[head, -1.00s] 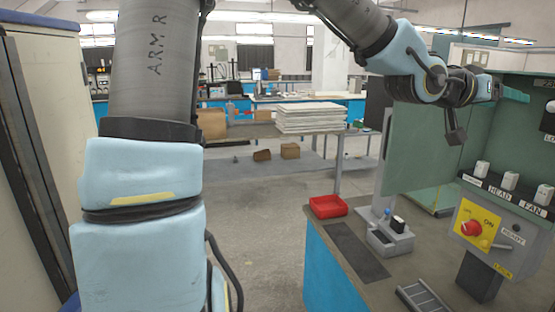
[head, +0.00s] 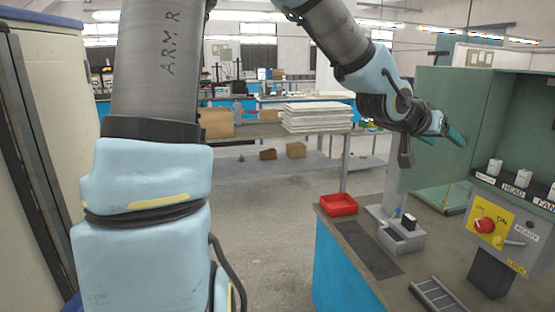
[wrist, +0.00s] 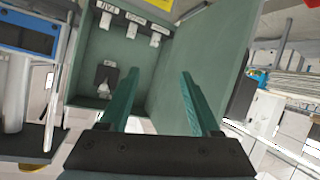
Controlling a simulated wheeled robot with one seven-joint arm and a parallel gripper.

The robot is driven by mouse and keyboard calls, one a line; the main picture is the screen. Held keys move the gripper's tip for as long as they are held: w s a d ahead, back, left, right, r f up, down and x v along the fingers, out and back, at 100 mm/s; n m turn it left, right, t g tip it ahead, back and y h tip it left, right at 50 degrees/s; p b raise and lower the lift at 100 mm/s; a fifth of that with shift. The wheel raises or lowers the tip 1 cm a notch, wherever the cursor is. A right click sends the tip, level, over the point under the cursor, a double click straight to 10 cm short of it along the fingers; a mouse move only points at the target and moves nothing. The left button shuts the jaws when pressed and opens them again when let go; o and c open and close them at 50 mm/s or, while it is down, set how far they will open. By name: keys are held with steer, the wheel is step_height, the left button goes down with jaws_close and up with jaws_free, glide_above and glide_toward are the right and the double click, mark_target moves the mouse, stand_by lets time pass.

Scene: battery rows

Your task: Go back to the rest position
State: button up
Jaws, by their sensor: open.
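My gripper (head: 440,138) is at the end of my raised arm, in front of the open green cabinet (head: 435,88) at the right of the head view. Its two green fingers are spread apart and hold nothing. In the wrist view the fingers (wrist: 152,100) point at the cabinet's inside (wrist: 105,60), with its door panel at the right. White labelled switches show inside the cabinet at the top of the wrist view.
The bench (head: 345,275) below carries a red tray (head: 338,204), a grey holder (head: 402,237), a slotted rack (head: 437,295) and a control box with a red knob (head: 484,225). A table with stacked white boards (head: 316,117) stands behind. Open floor lies between.

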steer(key=w+a+f+n+y, duration=0.2)
steer(key=a+f+y, duration=0.2)
steer(key=a+f, duration=0.5)
steer(key=w+a+f+n+y, duration=0.25)
steer(key=a+f, duration=0.25)
steer(key=a, duration=0.8)
steer(key=s+a+f+n+g+y, duration=0.1)
steer(key=s+a, duration=0.2)
steer(key=a, duration=0.3)
steer(key=s+a+f+n+g+y, duration=0.2)
steer(key=s+a, duration=0.1)
steer(key=a, duration=0.4)
steer(key=s+a+f+n+g+y+b, duration=0.1)
steer(key=s+a+f+y, duration=0.1)
steer(key=a, duration=0.5)
steer(key=shift+s, duration=0.9)
steer(key=shift+d, duration=0.1)
steer(key=shift+c, duration=0.3)
